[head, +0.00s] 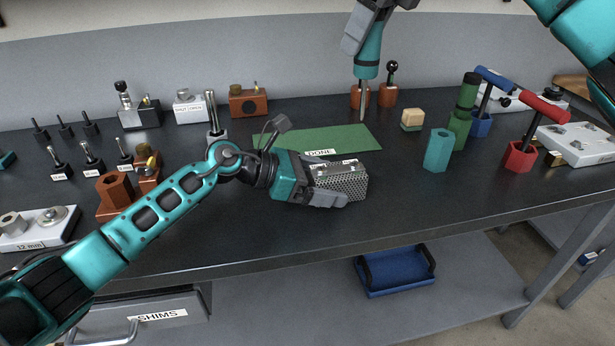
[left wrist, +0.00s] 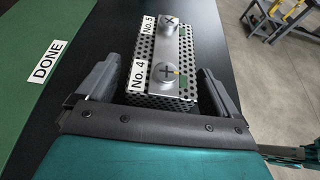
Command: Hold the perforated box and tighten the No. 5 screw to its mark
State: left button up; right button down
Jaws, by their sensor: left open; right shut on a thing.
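The perforated box (head: 357,188) stands on the black bench in front of the green DONE mat. In the left wrist view the box (left wrist: 190,101) has two cross-slot screws on top: the No. 5 screw (left wrist: 167,23) at the far end and the No. 4 screw (left wrist: 168,72) nearer. A green mark shows beside each screw. My left gripper (head: 335,182) is open, its fingers on either side of the box's near end; contact is not clear. My right gripper (head: 370,20) is shut on a teal-handled screwdriver (head: 368,62), pointing down behind the mat, near orange holders.
The green mat (head: 345,140) is empty. To the right stand a teal hexagonal sleeve (head: 438,150), a green tool (head: 462,115) and a red-handled tool (head: 522,150). Several blocks and pegs fill the back left. A blue tray (head: 395,270) sits on the lower shelf.

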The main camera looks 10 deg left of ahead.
pick_arm(q)
jog(key=shift+d+f, duration=0.1)
jog(key=shift+d, duration=0.1)
jog(key=c, duration=1.3)
jog(key=o, duration=1.3)
jog(key=shift+r, duration=0.25)
jog(key=c, duration=1.3)
jog(key=shift+o, duration=0.2)
